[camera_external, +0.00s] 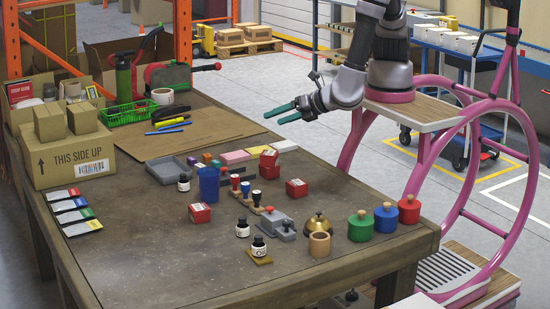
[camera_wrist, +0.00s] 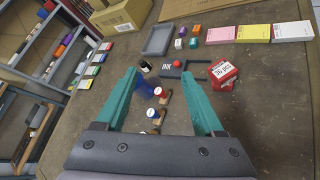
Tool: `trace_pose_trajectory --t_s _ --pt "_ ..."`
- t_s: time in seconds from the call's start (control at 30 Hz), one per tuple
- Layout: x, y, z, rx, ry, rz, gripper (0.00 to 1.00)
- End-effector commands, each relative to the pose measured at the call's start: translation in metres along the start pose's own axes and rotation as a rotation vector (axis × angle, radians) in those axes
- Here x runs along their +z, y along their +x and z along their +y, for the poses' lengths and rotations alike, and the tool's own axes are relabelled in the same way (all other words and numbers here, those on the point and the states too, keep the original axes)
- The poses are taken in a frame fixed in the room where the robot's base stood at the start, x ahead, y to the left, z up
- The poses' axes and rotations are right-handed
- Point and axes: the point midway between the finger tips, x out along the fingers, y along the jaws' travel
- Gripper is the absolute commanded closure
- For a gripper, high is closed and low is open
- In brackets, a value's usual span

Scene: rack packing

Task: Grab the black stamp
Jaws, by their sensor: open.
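A row of small upright stamps stands on a wooden holder in mid-table, with dark, red and blue parts; a dark-topped stamp (camera_external: 257,198) is at its near end. I cannot tell for sure which one is the black stamp. My gripper (camera_external: 284,112) has two teal fingers spread apart, empty, held above the table's back right edge. It also frames the wrist view (camera_wrist: 160,76).
A blue cup (camera_external: 208,185) stands beside the stamps. Red boxes (camera_external: 200,212), ink bottles (camera_external: 242,228), a brass bell (camera_external: 317,225) and coloured knobbed weights (camera_external: 386,218) crowd the table around them. A grey tray (camera_external: 168,172) is further left.

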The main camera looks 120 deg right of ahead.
Motion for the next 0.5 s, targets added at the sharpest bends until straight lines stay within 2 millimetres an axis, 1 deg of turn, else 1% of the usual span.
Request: trace_pose_trajectory --t_s 0.03,0.07,0.1,0.17,0.2,0.3,0.4,0.5 --pt "-0.024 0.002 -0.002 0.070 -0.102 -0.007 0.30" --pt "-0.037 0.002 -0.002 0.113 -0.161 -0.008 0.30" --pt "-0.055 0.003 -0.002 0.172 -0.238 -0.009 0.30" --pt "-0.082 0.003 -0.004 0.258 -0.351 -0.010 0.30" --pt "-0.099 0.003 -0.007 0.313 -0.423 -0.009 0.30" --pt "-0.138 0.002 -0.015 0.434 -0.581 -0.005 0.30" --pt "-0.165 0.001 -0.024 0.521 -0.698 0.000 0.30" --pt "-0.182 0.000 -0.030 0.573 -0.767 0.005 0.30"
